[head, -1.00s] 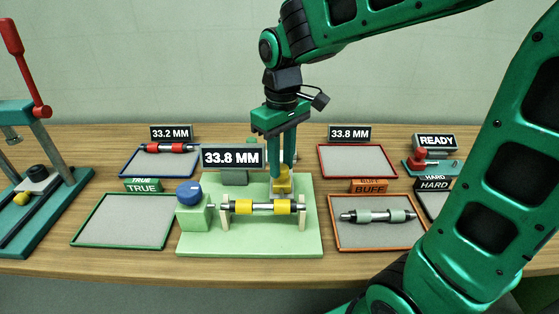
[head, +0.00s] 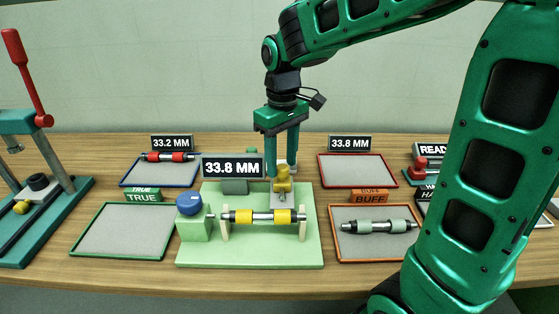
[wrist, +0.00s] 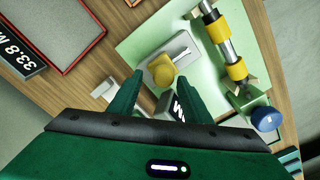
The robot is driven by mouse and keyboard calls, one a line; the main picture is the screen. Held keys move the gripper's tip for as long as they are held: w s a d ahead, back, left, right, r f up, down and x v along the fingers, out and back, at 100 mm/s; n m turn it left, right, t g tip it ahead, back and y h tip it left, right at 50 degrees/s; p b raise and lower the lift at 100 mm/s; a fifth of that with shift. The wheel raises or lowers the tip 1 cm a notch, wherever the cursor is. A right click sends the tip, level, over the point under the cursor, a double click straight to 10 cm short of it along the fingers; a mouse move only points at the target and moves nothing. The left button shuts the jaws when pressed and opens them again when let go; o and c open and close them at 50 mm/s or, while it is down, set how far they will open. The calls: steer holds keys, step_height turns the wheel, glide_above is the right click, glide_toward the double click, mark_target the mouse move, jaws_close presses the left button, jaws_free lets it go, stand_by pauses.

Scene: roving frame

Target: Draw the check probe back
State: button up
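The check probe is a yellow knob (head: 283,184) on a grey slide (head: 274,204), on the green gauge base (head: 300,251) behind the shaft. The shaft (head: 262,217), silver with yellow bands and dark ends, lies level across two pale posts. My gripper (head: 281,168) is over the probe with its fingers apart. In the wrist view, the knob (wrist: 162,69) shows between the fingertips (wrist: 160,80), with a gap visible beside it. The gauge's readout (head: 232,167) says 33.8 MM.
A blue-topped green block (head: 189,205) stands left of the shaft. An empty TRUE tray (head: 122,231) is at left; the BUFF tray (head: 345,252) at right holds a grey-banded shaft (head: 380,226). A blue tray (head: 140,181) holds a red-banded shaft. The red tray (head: 357,170) is empty.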

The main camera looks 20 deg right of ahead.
mark_target(282, 164)
step_height(282, 164, up, 11)
steer(key=shift+f, duration=0.15)
stand_by(0.4)
stand_by(0.9)
steer(key=s+d+f+m, duration=0.3)
steer(key=s+d+f, duration=0.1)
steer(key=s, duration=0.4)
steer(key=s+d+f+m, duration=0.4)
steer(key=s+d+f, duration=0.1)
steer(key=s+d, duration=0.2)
steer(key=s+d+f+m, duration=0.3)
steer(key=s+d, duration=0.3)
steer(key=s, duration=0.3)
steer(key=shift+f+m, duration=0.4)
steer(key=shift+f, duration=0.45)
steer(key=shift+w+f, duration=0.2)
steer(key=shift+w, duration=0.4)
